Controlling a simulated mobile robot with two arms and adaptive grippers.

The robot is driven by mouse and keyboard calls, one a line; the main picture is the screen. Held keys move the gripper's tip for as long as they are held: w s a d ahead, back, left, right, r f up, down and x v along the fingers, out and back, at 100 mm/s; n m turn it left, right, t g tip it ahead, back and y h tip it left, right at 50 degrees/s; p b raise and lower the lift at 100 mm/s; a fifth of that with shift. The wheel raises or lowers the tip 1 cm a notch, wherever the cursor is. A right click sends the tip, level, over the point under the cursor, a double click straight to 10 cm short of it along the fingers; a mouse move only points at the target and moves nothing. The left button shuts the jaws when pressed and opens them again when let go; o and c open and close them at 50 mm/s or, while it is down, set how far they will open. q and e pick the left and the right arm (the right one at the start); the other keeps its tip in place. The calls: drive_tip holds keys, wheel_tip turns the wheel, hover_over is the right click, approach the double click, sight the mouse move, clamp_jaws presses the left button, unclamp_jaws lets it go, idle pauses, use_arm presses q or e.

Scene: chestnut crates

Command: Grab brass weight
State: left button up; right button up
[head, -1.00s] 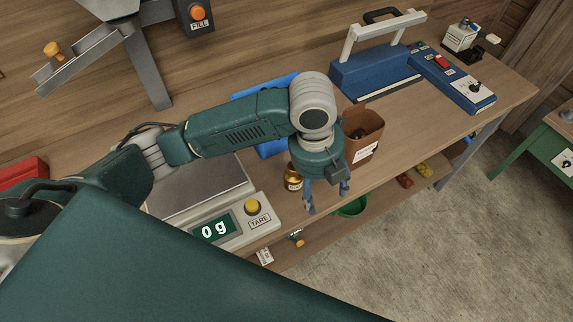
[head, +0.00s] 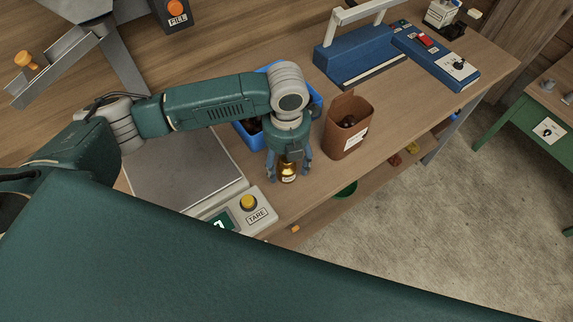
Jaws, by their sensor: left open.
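The brass weight (head: 288,171) is a small golden cylinder with a pale label, standing upright on the wooden bench near its front edge. My left gripper (head: 288,175) points down over it with its blue fingers spread, one on each side of the weight. The jaws are open, and I cannot tell whether a finger touches the brass. The top of the weight is partly hidden by the gripper. My right gripper is not in view.
A scale (head: 190,185) with a yellow TARE button stands left of the weight. A brown paper bag (head: 347,138) stands close to its right. A blue crate (head: 318,98) is behind my arm. A blue sealer (head: 355,58) is farther back. The bench's front edge is near.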

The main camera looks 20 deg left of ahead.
use_arm(q)
drive_tip(key=shift+f, duration=1.1)
drive_tip(key=c, duration=0.4)
clamp_jaws()
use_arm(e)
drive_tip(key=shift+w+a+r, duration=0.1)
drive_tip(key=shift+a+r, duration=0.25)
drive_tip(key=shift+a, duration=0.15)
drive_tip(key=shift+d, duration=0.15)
use_arm(q)
drive_tip(key=shift+r, duration=0.15)
